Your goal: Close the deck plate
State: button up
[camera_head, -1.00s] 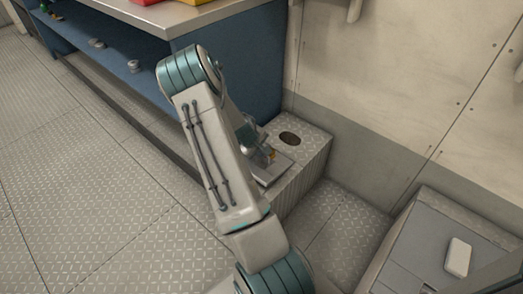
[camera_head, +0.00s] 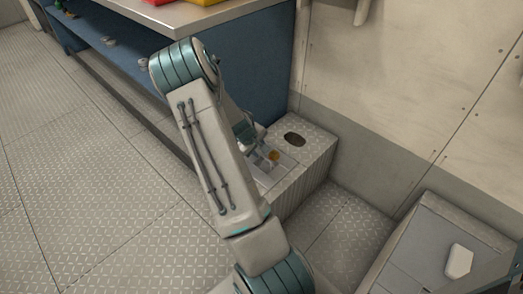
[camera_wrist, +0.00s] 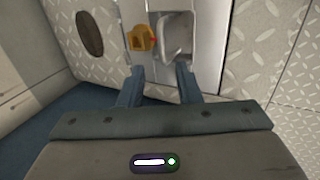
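A patterned metal box (camera_head: 316,158) stands at the end of the blue bench, with a pale panel (camera_head: 264,180) on its top. Small square recesses and a yellow-orange part (camera_head: 274,155) show there, partly behind my arm. I cannot tell which of these pieces is the deck plate. My gripper (camera_wrist: 160,78) is open, its two blue fingers apart with nothing visible between them, close to the panel's opening.
A dark oval hole (camera_head: 294,139) is beside the panel on the box top. The blue bench (camera_head: 255,60) rises behind my arm. A grey cabinet (camera_head: 425,250) with a white block (camera_head: 459,261) stands at lower right. The floor (camera_head: 90,200) at left is clear.

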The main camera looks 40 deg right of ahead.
jog(key=p+v, duration=0.2)
jog(key=v, duration=0.6)
jog(key=shift+r, duration=0.35)
jog(key=shift+s+a, duration=0.1)
